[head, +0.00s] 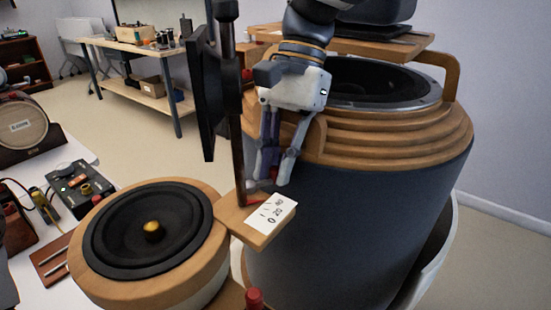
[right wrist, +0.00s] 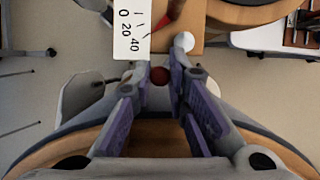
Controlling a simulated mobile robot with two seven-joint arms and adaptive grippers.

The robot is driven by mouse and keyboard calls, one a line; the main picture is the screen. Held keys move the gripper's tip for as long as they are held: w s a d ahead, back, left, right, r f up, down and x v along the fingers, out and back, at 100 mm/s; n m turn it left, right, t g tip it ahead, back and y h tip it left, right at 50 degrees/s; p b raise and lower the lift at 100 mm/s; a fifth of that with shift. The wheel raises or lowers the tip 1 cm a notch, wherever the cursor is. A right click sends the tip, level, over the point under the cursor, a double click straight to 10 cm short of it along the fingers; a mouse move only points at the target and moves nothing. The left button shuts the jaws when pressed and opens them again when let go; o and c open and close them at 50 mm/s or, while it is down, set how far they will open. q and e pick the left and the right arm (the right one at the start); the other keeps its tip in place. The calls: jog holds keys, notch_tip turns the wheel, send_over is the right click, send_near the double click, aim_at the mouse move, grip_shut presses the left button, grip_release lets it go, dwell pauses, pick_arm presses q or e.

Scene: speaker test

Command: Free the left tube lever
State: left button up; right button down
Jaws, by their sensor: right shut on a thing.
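My right gripper (head: 264,184) reaches down in front of the large dark-blue drum, just behind the small wooden plate with a white scale card (head: 272,221). In the right wrist view my right gripper (right wrist: 160,80) is shut on a dark red round knob (right wrist: 160,76) between its purple-padded fingers. The knob seems to be the lever's end; its shaft is hidden. The scale card (right wrist: 130,32) reads 0, 20, 40, and a red pointer (right wrist: 174,12) lies beside it. A pale ball (right wrist: 184,41) sits at the plate's edge. My left gripper is out of view.
A round wooden speaker (head: 152,231) with a brass centre stands left of the card. The large drum speaker (head: 355,210) with wooden rings fills the right. A dark upright post (head: 232,100) stands close to my gripper. Another red knob (head: 255,298) shows at the bottom edge.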

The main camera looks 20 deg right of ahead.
jog(key=m, duration=0.1)
jog(key=s+m+t, duration=0.1)
jog(key=m, duration=0.1)
jog(key=shift+s, duration=0.15)
jog(key=shift+s+a+m+t+y, duration=0.1)
jog(key=shift+s+m+t+y, duration=0.25)
jog(key=shift+m, duration=0.65)
jog(key=shift+s+a+m+t+y, duration=0.2)
jog(key=shift+m+t, duration=0.25)
jog(key=shift+m, duration=0.55)
jog(key=shift+s, duration=0.1)
jog(key=c, duration=1.6)
grip_release()
jog(key=shift+o, duration=0.2)
jog(key=shift+r, duration=0.1)
jog(key=v, duration=1.2)
